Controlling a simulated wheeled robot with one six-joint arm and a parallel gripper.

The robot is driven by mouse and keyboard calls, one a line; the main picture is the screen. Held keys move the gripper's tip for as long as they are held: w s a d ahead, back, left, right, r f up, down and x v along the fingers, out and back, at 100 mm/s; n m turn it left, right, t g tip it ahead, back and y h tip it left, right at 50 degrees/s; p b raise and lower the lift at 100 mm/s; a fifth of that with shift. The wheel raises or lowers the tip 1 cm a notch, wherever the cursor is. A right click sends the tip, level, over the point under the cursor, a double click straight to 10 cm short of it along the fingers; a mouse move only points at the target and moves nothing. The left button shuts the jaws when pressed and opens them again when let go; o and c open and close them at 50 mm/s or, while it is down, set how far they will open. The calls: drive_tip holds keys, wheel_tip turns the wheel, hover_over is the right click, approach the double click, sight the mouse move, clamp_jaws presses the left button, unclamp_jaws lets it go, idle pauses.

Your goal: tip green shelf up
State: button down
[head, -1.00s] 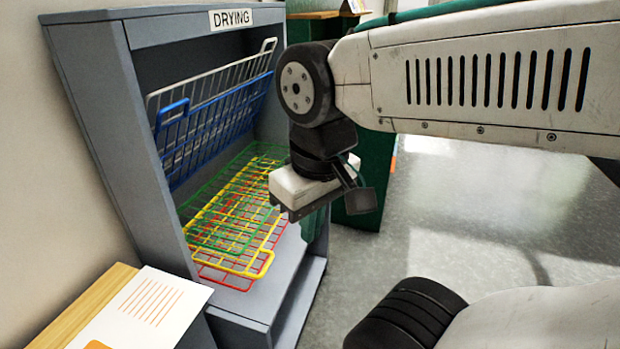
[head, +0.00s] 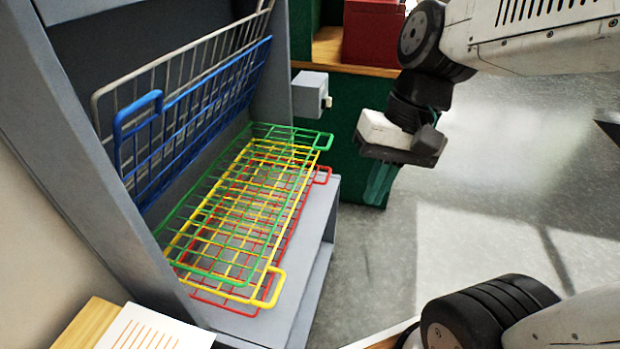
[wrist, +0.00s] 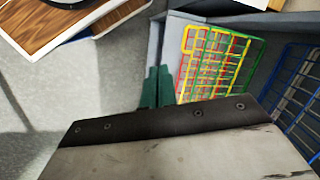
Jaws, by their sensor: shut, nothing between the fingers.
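The green shelf (head: 262,127) is a wire rack lying down in the grey drying rack, on top of the yellow shelf (head: 240,296) and the red shelf (head: 304,200). Its handle loop sticks out at the far right corner. The blue shelf (head: 190,119) and a grey wire shelf (head: 172,75) are tipped up behind. My gripper (head: 378,184) is to the right of the rack, apart from every shelf, with green fingers shut and empty. In the wrist view, my green fingers (wrist: 157,87) are together, and the green shelf (wrist: 243,62) is to their right.
The grey drying rack (head: 318,215) has a post with a small box on its right. A green cabinet (head: 345,120) with a red box (head: 371,32) stands behind my gripper. A paper (head: 150,330) lies at the lower left. Grey floor is open to the right.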

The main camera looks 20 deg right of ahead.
drive_tip(key=w+f+m+t+y, duration=0.1)
drive_tip(key=w+f+m+y, duration=0.25)
drive_tip(key=w, duration=0.25)
drive_tip(key=w+a+f+m+y, duration=0.1)
drive_tip(key=w+f+m+y, duration=0.1)
drive_tip(key=w+f+m, duration=0.3)
drive_tip(key=w+f+m+t+y, duration=0.1)
drive_tip(key=w+m+y, duration=0.2)
drive_tip(key=w, duration=0.4)
drive_tip(key=w+d+f+m+t, duration=0.4)
drive_tip(key=w+f+m, duration=0.1)
drive_tip(key=f, duration=0.2)
drive_tip(key=w+d+f+m+t, duration=0.3)
drive_tip(key=w+d+f+m, duration=0.1)
drive_tip(key=f+m, duration=0.25)
drive_tip(key=x, duration=1)
drive_tip(key=shift+d+f+n, duration=0.15)
drive_tip(key=shift+d+n, duration=0.05)
drive_tip(key=shift+n, duration=0.1)
drive_tip(key=shift+w+h, duration=0.1)
drive_tip(key=shift+h, duration=0.15)
